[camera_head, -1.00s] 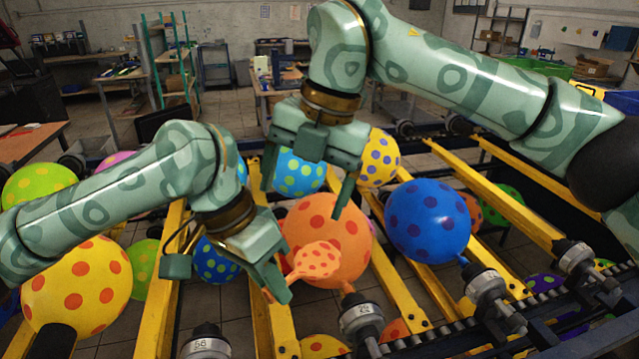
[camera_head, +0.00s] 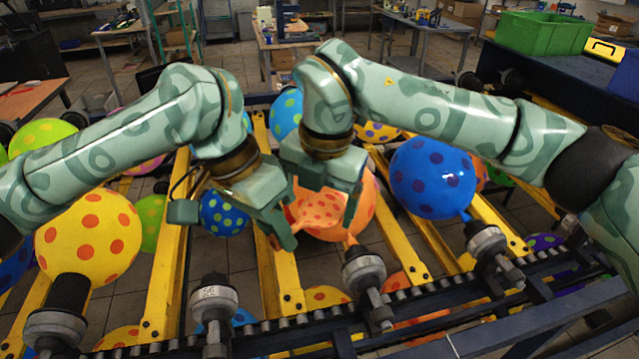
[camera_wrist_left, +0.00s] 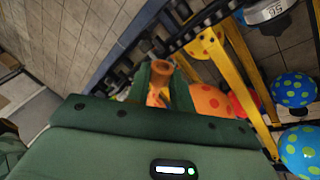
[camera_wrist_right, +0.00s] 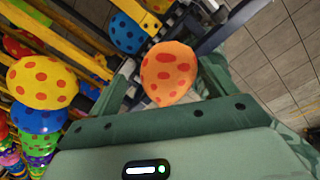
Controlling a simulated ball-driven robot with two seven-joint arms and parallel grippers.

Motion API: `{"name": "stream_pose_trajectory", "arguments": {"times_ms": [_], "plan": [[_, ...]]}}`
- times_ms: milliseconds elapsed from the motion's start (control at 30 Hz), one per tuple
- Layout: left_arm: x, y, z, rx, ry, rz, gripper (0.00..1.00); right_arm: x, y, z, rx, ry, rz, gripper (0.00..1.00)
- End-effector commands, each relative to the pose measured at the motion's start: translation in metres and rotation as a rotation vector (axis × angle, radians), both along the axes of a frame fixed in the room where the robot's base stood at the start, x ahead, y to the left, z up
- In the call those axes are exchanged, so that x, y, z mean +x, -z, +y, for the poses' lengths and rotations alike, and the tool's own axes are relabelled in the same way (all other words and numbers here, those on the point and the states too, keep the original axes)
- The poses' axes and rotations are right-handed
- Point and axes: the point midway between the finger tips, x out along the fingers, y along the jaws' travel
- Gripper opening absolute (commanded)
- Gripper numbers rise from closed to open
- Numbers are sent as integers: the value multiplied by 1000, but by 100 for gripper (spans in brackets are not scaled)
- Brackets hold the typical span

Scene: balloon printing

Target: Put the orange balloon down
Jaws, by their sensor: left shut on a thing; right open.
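The small orange balloon (camera_head: 318,206) with red dots is limp and small. My left gripper (camera_head: 280,228) is shut on its neck; the orange neck (camera_wrist_left: 160,75) shows between its fingers in the left wrist view. My right gripper (camera_head: 322,208) is open, with its fingers on either side of the balloon's body. In the right wrist view the balloon (camera_wrist_right: 168,72) sits between the spread fingers; I cannot tell whether they touch it. A large orange balloon (camera_head: 362,205) stands behind, partly hidden by my right gripper.
A blue balloon (camera_head: 432,178) stands at the right and a yellow one (camera_head: 88,238) at the left. Nozzles (camera_head: 364,270) line the front rail, with an empty-looking nozzle (camera_head: 213,300) at the front left. Yellow beams (camera_head: 285,290) run between balloons.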

Motion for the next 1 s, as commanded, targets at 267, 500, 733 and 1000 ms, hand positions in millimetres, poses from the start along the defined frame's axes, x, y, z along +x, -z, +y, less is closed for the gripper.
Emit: {"name": "stream_pose_trajectory", "arguments": {"times_ms": [267,500,733,1000], "plan": [[0,0,0,0,0,0,4,0,1,0,0,-1,0,75],[0,0,-1,-2,1,0,5,-1,0,1,2,-3,0,44],[0,0,0,-1,1,0,48,0,0,1,1,-2,0,44],[1,-9,3,0,-1,-4,48,0,0,0,0,-1,0,44]]}}
